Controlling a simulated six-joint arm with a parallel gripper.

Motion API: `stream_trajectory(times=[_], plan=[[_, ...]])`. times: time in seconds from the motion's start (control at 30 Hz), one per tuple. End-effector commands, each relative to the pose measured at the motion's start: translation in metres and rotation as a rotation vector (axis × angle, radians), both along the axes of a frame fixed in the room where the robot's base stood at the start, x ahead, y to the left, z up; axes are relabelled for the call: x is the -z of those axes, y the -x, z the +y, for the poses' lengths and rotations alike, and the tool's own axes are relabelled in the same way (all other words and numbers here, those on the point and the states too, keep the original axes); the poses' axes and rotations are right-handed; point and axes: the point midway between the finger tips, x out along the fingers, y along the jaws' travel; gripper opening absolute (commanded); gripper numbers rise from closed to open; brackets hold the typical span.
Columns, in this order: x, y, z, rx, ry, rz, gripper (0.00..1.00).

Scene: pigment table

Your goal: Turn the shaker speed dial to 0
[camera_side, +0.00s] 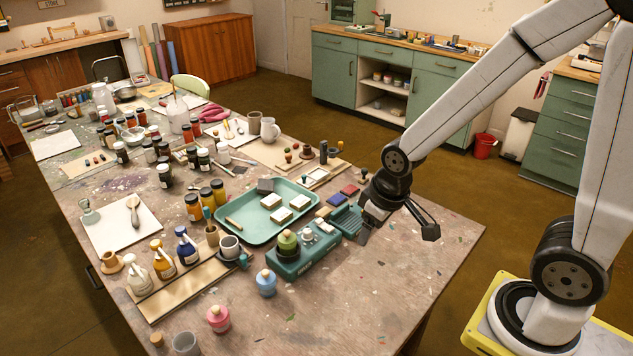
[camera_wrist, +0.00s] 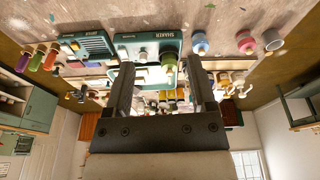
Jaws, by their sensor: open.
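The shaker (camera_side: 303,262) is a teal box on the table, right of the tray; its labelled front shows in the wrist view (camera_wrist: 152,46). A green-topped jar (camera_side: 288,241) sits on its left part. A small pale knob (camera_side: 308,236), which looks like the speed dial, is beside the jar. The dial's setting is too small to read. My gripper (camera_side: 398,234) is open and empty, with its fingers spread, to the right of the shaker and apart from it. In the wrist view the fingers (camera_wrist: 160,68) frame the shaker beyond them.
A second teal device (camera_side: 346,220) stands between the shaker and my gripper. A teal tray (camera_side: 240,236) with pale blocks lies behind. A blue jar (camera_side: 266,284) and a pink jar (camera_side: 218,319) stand in front. The table's right front (camera_side: 390,290) is clear.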

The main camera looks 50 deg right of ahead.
Motion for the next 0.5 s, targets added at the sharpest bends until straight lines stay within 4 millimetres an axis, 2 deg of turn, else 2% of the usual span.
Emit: stream_trajectory(times=[0.27, 0.5], plan=[[0.008, -0.059, -0.009, -0.232, 0.050, 0.047, 0.72], [0.024, -0.115, -0.020, -0.479, 0.089, 0.091, 0.72]])
